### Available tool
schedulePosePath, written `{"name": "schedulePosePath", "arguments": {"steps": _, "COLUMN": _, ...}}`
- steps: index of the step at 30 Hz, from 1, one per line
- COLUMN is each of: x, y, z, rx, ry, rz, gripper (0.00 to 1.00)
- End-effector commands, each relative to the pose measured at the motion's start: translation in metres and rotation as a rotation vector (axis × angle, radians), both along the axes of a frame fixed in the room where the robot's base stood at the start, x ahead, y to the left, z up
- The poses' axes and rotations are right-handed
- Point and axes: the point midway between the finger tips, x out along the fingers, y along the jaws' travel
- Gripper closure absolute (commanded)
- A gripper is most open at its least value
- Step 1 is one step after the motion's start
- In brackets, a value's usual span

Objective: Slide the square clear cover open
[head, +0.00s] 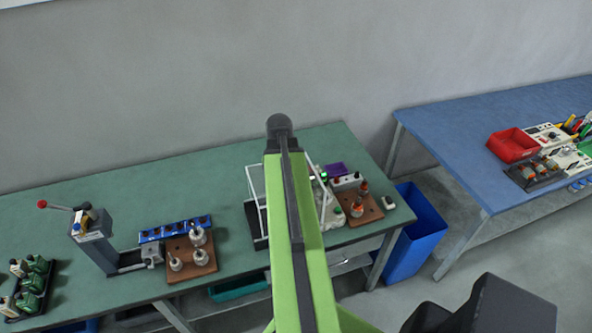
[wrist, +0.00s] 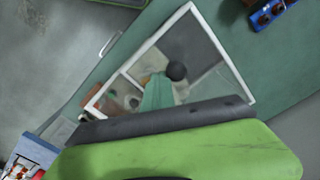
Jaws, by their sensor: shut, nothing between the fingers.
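The square clear cover (wrist: 219,68) has a white frame and shows in the wrist view. I see parts of the machine through its pane, among them a round black knob. My green and dark-grey arm part also crosses the lower wrist view, over the cover's lower edge. My gripper's fingertips do not show in either view. I cannot tell whether anything of mine touches the cover.
A blue tray (head: 150,236) and a brown board (head: 180,268) with parts lie left of the cover. A blue bin (head: 418,229) stands beside the green bench (head: 110,208). The bench is clear behind the tray.

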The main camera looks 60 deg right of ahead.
Motion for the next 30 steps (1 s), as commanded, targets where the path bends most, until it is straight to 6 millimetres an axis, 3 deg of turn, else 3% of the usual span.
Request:
{"name": "schedulePosePath", "arguments": {"steps": 9, "x": 0.016, "y": 0.021, "z": 0.0, "rx": 0.0, "ry": 0.0, "rz": 0.002, "gripper": 1.0}}
{"name": "schedulePosePath", "arguments": {"steps": 14, "x": 0.015, "y": 0.02, "z": 0.004, "rx": 0.0, "ry": 0.0, "rz": 0.0, "gripper": 1.0}}
{"name": "schedulePosePath", "arguments": {"steps": 24, "x": 0.013, "y": 0.018, "z": 0.035, "rx": 0.0, "ry": 0.0, "rz": 0.0, "gripper": 1.0}}
{"name": "schedulePosePath", "arguments": {"steps": 30, "x": 0.013, "y": 0.017, "z": 0.036, "rx": 0.0, "ry": 0.0, "rz": 0.0, "gripper": 1.0}}
